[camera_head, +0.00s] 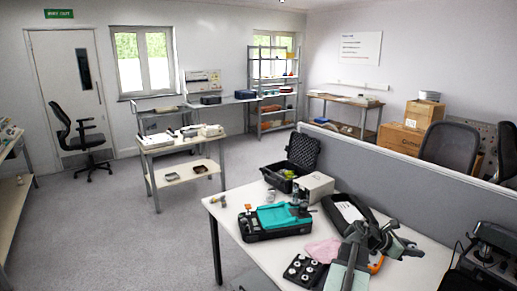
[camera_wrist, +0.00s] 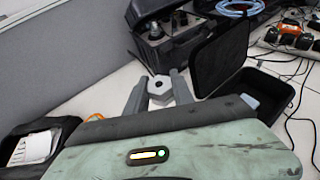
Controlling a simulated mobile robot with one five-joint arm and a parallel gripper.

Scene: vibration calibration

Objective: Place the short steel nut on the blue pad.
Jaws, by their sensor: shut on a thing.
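My gripper (camera_wrist: 158,93) is shut on a grey hexagonal nut (camera_wrist: 160,86), which sits between the two grey fingers and shows a dark round hole. In the head view my gripper (camera_head: 410,248) is at the right end of the white table; the nut cannot be made out there. A black tray (camera_head: 292,284) with several round, light-coloured pieces sits at the table's front. I cannot make out a blue pad for certain in either view.
A teal-and-black toolbox (camera_head: 268,234), a pink cloth (camera_head: 322,250) and a white box (camera_head: 314,186) are on the white table. A grey partition (camera_head: 420,190) stands behind it. The wrist view shows a dark instrument (camera_wrist: 165,45) and an open black case (camera_wrist: 262,92) beyond my gripper.

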